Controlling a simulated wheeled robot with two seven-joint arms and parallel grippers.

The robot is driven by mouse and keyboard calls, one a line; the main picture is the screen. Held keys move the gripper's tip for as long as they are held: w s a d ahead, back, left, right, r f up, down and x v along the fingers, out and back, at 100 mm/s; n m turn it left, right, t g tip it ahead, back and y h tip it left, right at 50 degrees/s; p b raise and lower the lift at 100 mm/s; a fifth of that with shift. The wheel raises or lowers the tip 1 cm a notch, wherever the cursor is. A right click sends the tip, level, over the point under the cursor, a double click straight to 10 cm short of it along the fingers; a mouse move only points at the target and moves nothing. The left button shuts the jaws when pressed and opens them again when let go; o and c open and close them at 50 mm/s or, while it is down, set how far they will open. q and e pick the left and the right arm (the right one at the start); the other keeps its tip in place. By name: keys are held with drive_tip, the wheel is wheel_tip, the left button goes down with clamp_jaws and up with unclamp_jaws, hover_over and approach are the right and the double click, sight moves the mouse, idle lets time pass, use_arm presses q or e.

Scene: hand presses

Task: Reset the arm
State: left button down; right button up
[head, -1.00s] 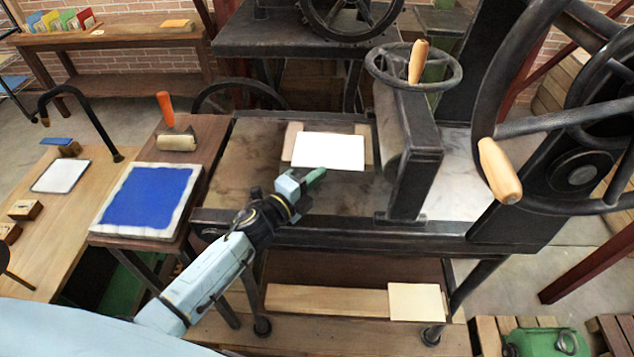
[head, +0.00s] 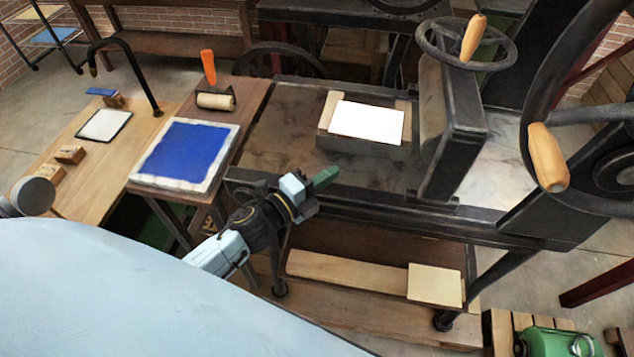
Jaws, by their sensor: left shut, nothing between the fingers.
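My left arm comes in from the lower left. Its left gripper (head: 325,179) has green fingertips that are shut and empty, over the front edge of the press bed (head: 285,125). A white sheet (head: 367,122) lies on a block with wooden side strips on the bed, beyond the fingertips and apart from them. My right gripper is not in view.
The press roller frame (head: 452,125) and a wheel with a wooden handle (head: 548,157) stand at right. A blue inked slab (head: 186,153) and an orange-handled roller (head: 216,100) are at left. A pale board (head: 435,284) lies on the lower shelf.

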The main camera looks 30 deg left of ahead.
use_arm(q)
drive_tip(key=v, duration=0.2)
drive_tip(key=shift+s, duration=0.4)
